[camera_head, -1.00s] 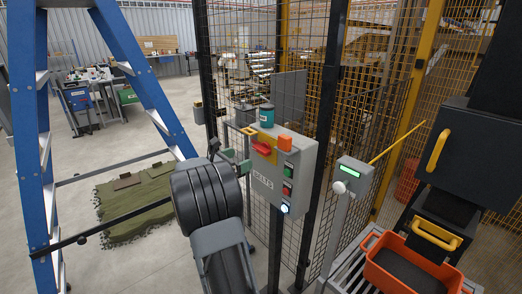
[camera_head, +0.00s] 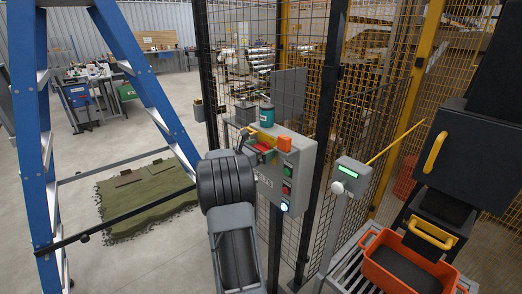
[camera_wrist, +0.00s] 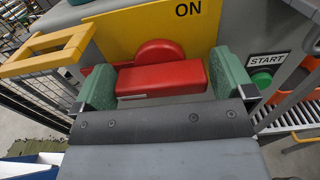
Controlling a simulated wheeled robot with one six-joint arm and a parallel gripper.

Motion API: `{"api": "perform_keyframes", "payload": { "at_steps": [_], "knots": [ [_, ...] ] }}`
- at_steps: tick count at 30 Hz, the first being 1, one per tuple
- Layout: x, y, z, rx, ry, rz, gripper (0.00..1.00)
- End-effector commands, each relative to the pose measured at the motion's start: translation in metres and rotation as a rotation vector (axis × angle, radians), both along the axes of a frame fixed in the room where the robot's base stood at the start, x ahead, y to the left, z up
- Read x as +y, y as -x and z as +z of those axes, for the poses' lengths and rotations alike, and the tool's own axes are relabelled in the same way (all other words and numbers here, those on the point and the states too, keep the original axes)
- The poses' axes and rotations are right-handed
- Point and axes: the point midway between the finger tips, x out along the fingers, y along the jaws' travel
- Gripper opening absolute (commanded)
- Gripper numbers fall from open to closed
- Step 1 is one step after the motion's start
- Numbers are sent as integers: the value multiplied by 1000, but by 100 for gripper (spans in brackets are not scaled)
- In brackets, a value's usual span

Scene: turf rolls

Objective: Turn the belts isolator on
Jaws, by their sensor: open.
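The belts isolator is a red handle (camera_wrist: 165,76) with a round red hub on a yellow plate (camera_wrist: 137,30) marked ON. It is on the grey control box (camera_head: 300,160), partly hidden by my arm in the head view. In the wrist view the handle lies crosswise, apart from the ON label above it. My gripper (camera_wrist: 160,82) is open, with one green pad by each end of the handle. Whether either pad touches the handle I cannot tell. In the head view my gripper (camera_head: 259,147) is right at the isolator.
The box also carries an orange block (camera_head: 285,143), a green START button (camera_wrist: 262,81), a red button and a lit white button. A teal tin (camera_head: 267,115) stands on top. A blue ladder (camera_head: 150,90) is left; a mesh fence stands behind.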

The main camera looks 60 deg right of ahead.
Motion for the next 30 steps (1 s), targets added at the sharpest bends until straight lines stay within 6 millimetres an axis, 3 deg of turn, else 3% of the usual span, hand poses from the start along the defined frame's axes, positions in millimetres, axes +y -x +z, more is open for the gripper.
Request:
{"api": "perform_keyframes", "payload": {
  "at_steps": [2,14,23,30],
  "knots": [
    [0,0,0,0,0,0,100],
    [0,0,0,0,0,0,63],
    [0,0,-3,-42,15,-1,61],
    [0,0,-7,-194,66,0,61]
  ]
}}
